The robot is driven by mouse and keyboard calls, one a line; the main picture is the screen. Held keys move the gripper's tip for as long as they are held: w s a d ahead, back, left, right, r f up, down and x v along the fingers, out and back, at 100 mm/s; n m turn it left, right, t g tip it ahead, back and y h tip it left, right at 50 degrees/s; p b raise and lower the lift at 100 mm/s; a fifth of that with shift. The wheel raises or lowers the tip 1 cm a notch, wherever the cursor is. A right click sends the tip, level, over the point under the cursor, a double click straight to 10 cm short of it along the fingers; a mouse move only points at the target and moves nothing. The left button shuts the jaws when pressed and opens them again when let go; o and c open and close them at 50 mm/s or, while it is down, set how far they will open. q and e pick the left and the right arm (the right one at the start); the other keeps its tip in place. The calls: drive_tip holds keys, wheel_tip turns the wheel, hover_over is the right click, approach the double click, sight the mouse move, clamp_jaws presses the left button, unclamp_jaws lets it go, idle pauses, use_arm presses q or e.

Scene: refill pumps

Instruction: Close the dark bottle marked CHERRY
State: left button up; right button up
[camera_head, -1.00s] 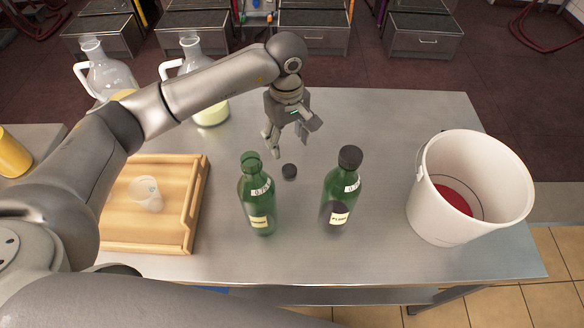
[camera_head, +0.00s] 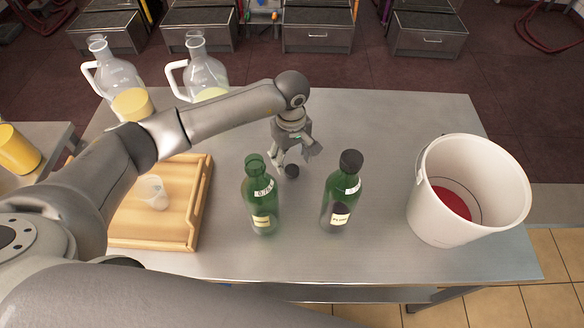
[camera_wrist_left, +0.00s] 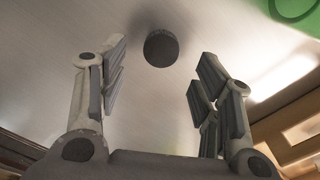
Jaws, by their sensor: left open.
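A green glass bottle (camera_head: 258,196) stands upright on the steel table, its neck uncovered; its yellow label is too small to read surely. A second green bottle (camera_head: 338,192) with a black cap stands to its right; its label seems to read PLUM. A loose dark cap (camera_head: 292,171) lies on the table behind and between the bottles. My left gripper (camera_head: 295,157) is open, pointing down just above this cap. In the left wrist view the cap (camera_wrist_left: 161,47) shows just beyond the spread fingers (camera_wrist_left: 160,80), apart from them, and a green bottle edge (camera_wrist_left: 295,12) shows at top right.
A white bucket (camera_head: 455,200) with red inside stands at the right. A wooden tray (camera_head: 194,205) with a small clear cup (camera_head: 154,192) is at the left. Two glass jugs (camera_head: 112,75) (camera_head: 205,75) stand at the back left. The table's back right is clear.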

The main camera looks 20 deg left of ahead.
sight(291, 168)
use_arm(q)
drive_tip(key=shift+f+p, duration=0.55)
drive_tip(key=shift+f, duration=1.4)
drive_tip(key=c, duration=0.7)
